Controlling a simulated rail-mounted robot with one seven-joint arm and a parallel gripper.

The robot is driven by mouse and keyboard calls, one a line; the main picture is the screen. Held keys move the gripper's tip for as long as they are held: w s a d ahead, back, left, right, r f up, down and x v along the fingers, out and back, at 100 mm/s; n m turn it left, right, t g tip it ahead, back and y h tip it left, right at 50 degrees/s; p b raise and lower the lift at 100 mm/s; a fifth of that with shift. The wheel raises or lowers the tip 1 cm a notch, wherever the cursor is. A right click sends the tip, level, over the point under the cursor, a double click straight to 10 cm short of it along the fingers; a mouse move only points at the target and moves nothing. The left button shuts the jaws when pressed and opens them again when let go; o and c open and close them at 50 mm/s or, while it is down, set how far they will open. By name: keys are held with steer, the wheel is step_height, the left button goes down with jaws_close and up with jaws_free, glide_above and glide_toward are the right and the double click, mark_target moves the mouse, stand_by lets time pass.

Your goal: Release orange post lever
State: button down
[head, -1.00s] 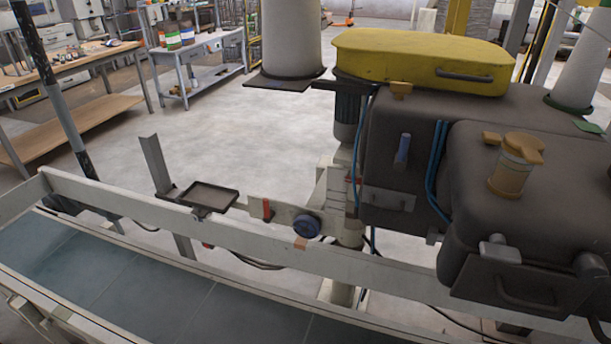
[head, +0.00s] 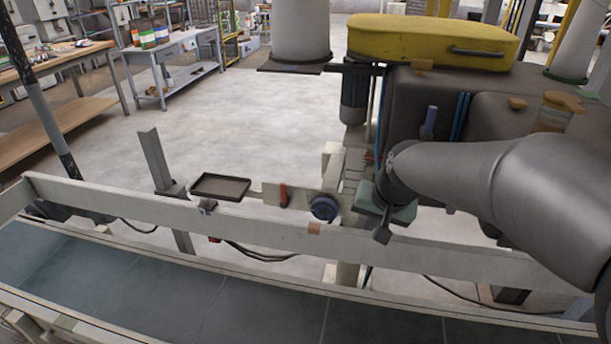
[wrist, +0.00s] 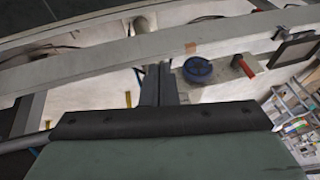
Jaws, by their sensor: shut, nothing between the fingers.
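A small upright orange-red lever (head: 283,195) stands on a pale bracket behind the conveyor's side rail, left of a round blue knob (head: 324,207). In the wrist view, the lever (wrist: 243,66) lies right of the knob (wrist: 197,70). I take it for the orange post lever. My gripper (head: 383,235) is right of the knob in the head view, apart from the lever. Its dark fingers (wrist: 159,82) are together and empty in the wrist view. The picture does not show how far above the rail the fingertips are.
A pale side rail (head: 130,207) runs along the conveyor belt (head: 180,292) in front. A shallow dark tray (head: 220,187) is left of the lever. A dark machine with a yellow cover (head: 430,38) stands behind my arm. Open floor lies behind the tray.

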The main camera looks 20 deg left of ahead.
mark_target(285, 193)
steer(key=w+a+t+y+b, duration=0.1)
steer(key=w+a+y, duration=0.1)
steer(key=w+a, duration=0.8)
steer(key=a, duration=0.4)
steer(key=shift+f+m+t, duration=0.2)
steer(key=shift+m+t, duration=0.1)
steer(key=shift+w+a+f, duration=0.1)
steer(key=shift+a+f, duration=0.05)
steer(key=w+a+f, duration=0.1)
steer(key=a+f, duration=0.1)
steer(key=w+a+f+p, duration=0.1)
steer(key=w+a+f, duration=0.1)
steer(key=a+f, duration=0.1)
steer(key=w+a+f, duration=0.2)
steer(key=a, duration=0.1)
steer(key=shift+f+p, duration=0.3)
steer(key=shift+f, duration=0.05)
steer(key=shift+s+r, duration=0.1)
steer(key=shift+a+p, duration=0.2)
steer(key=shift+p, duration=0.4)
